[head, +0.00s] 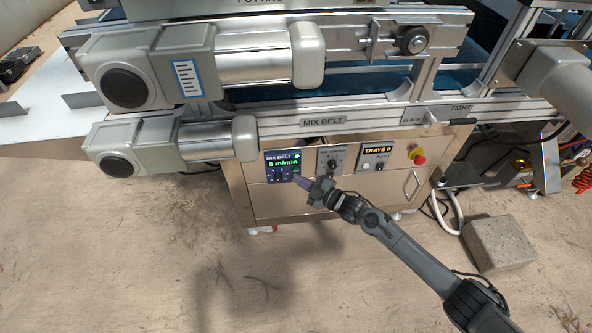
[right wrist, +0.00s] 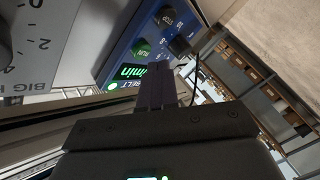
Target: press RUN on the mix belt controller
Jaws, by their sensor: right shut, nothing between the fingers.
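The mix belt controller (head: 281,160) is a small dark blue box on the front of the steel cabinet, with a lit green display headed MIX BELT. In the right wrist view the controller (right wrist: 116,62) appears rotated, with its green RUN button (right wrist: 142,50) and black knobs or buttons beside it. My right gripper (head: 299,180) is shut and empty, its fingertips by the controller's lower right corner. In the right wrist view the shut fingers (right wrist: 160,72) point at the panel just beside RUN; I cannot tell whether they touch it. My left gripper is not in view.
A dial panel (head: 332,160), a TRAYS counter box (head: 376,160) and a red emergency stop (head: 417,156) sit to the right on the cabinet. Grey motors (head: 185,142) overhang at upper left. A concrete block (head: 499,244) lies on the floor. Floor at lower left is clear.

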